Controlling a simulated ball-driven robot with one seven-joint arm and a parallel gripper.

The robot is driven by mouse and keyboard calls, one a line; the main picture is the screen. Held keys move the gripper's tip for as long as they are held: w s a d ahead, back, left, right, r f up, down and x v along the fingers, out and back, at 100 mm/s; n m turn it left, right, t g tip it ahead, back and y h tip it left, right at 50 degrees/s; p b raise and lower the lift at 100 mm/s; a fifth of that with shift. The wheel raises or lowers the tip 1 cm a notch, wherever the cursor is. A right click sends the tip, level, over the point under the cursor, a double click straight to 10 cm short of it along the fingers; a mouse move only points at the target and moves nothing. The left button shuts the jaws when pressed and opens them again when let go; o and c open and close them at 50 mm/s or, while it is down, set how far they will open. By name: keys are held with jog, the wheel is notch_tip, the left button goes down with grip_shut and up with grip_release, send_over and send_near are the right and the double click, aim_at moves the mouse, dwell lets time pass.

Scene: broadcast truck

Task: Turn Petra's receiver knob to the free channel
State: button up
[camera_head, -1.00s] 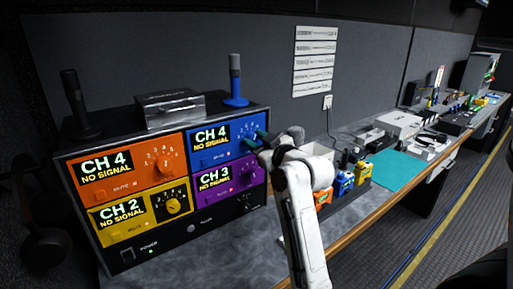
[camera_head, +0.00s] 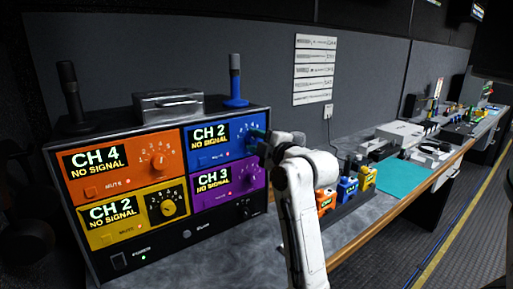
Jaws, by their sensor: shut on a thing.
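The receiver rack stands at the left with four coloured units. The blue receiver (camera_head: 210,155) at upper right reads CH 2, NO SIGNAL. My gripper (camera_head: 260,147) is at its right end, shut on the blue receiver's knob, which my arm largely hides. The orange receiver (camera_head: 135,180) reads CH 4, its knob (camera_head: 159,162) in plain view. The yellow receiver (camera_head: 140,228) reads CH 2, with a black-centred knob (camera_head: 168,208). The purple receiver (camera_head: 240,183) reads CH 3. All four show NO SIGNAL. I cannot tell which is Petra's.
A metal box (camera_head: 168,104) and a blue microphone (camera_head: 235,80) stand on the rack. Orange, blue (camera_head: 347,190) and yellow packs stand on the counter right of my arm, near a teal mat (camera_head: 400,176). A sheet of strips (camera_head: 315,70) hangs on the wall.

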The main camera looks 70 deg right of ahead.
jog(key=n+b, duration=0.2)
jog(key=n, duration=0.1)
jog(key=shift+f+n, duration=0.2)
jog(key=shift+n, duration=0.1)
jog(key=shift+n+b, duration=0.75)
jog(key=shift+n, duration=0.75)
jog(key=shift+r, duration=0.1)
jog(key=o, duration=1)
jog(key=shift+o, duration=0.2)
